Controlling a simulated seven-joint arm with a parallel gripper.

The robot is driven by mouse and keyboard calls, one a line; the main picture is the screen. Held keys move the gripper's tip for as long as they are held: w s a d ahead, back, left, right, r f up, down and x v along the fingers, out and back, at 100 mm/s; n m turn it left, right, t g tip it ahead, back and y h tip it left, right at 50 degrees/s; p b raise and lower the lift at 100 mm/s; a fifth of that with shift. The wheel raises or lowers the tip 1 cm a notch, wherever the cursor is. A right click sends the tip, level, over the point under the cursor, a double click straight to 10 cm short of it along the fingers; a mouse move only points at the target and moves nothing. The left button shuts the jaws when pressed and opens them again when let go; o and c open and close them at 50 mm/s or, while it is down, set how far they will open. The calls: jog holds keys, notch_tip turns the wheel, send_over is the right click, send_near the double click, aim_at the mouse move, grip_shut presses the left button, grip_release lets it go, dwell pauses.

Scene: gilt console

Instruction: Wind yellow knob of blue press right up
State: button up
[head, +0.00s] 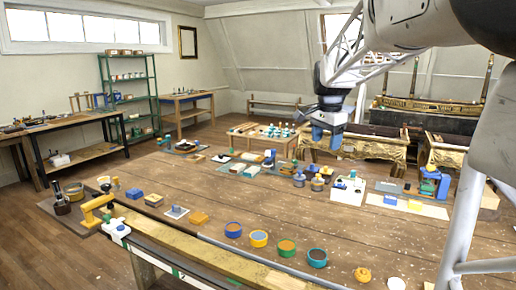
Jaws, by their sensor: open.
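A blue press (442,188) stands on the right of the large wooden table, on a pale board. Another small blue device (269,159) stands farther left at the back of the table.
A white block (347,188) with small items and blue-and-yellow jars (317,183) stand left of the press. Several round tubs (259,238) line the front. A yellow clamp-like tool (97,207) is at left. The table's middle is clear.

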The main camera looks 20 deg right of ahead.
jog(key=w+d+m, duration=0.3)
jog(key=w+d, duration=0.1)
jog(key=d, duration=0.4)
jog(key=w+d+m, duration=0.2)
jog(key=w+d, duration=0.3)
jog(key=d, duration=0.2)
jog(key=m+g, duration=0.1)
jog(key=m, duration=1.4)
send_over(432, 166)
jog(key=shift+y, duration=0.3)
jog(key=f, duration=1.2)
jog(key=shift+w+a, duration=0.3)
jog(key=shift+a, duration=0.05)
jog(key=shift+s+d+f, duration=0.2)
jog(key=shift+s+d, duration=0.05)
jog(key=shift+d, duration=0.2)
jog(key=shift+f, duration=0.1)
jog(key=shift+f, duration=3.8)
